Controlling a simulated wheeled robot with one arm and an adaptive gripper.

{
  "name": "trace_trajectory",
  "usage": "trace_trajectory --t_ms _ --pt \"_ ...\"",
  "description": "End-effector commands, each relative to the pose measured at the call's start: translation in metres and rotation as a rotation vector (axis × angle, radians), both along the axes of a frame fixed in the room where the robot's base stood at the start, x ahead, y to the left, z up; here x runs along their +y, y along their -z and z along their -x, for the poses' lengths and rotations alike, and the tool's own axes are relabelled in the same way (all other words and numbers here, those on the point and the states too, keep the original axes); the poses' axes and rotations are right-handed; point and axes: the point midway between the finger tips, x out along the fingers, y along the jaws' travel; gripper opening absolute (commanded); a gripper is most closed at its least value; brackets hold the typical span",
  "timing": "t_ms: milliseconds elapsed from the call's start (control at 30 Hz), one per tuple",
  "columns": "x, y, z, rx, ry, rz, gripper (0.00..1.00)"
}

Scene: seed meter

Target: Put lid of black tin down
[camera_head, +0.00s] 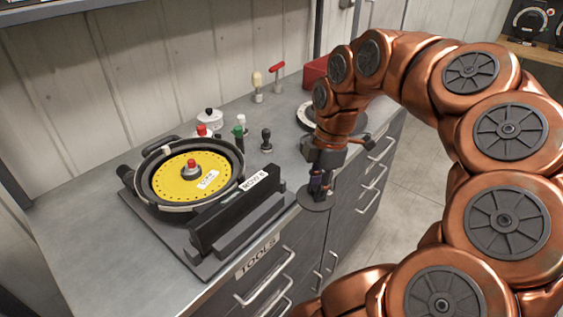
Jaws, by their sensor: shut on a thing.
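My gripper (319,188) points down at the right part of the metal counter. It is shut on a flat, dark round lid (314,204), gripped from above near its middle. The lid looks level and overlaps the counter's front edge in the picture, above the drawer fronts. I cannot tell whether it touches the counter or hangs above it. A dark thing (306,150) shows partly behind my gripper; it may be the black tin, but most of it is hidden.
A seed meter with a yellow disc (191,176) sits in a black housing on the left. A black labelled bar (236,215) stands before it. Several small knobbed pieces, a red-handled tool (276,77) and a red box (315,70) stand behind. The counter (72,222) is bare at far left.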

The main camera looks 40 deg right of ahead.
Motion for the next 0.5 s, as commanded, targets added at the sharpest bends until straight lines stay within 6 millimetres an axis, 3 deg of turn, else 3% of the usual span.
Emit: trace_trajectory --t_ms 167,500 --pt "-0.008 -0.001 -0.009 0.002 -0.009 -0.002 0.0" --pt "-0.035 0.004 -0.051 0.002 -0.007 0.0 0.0"
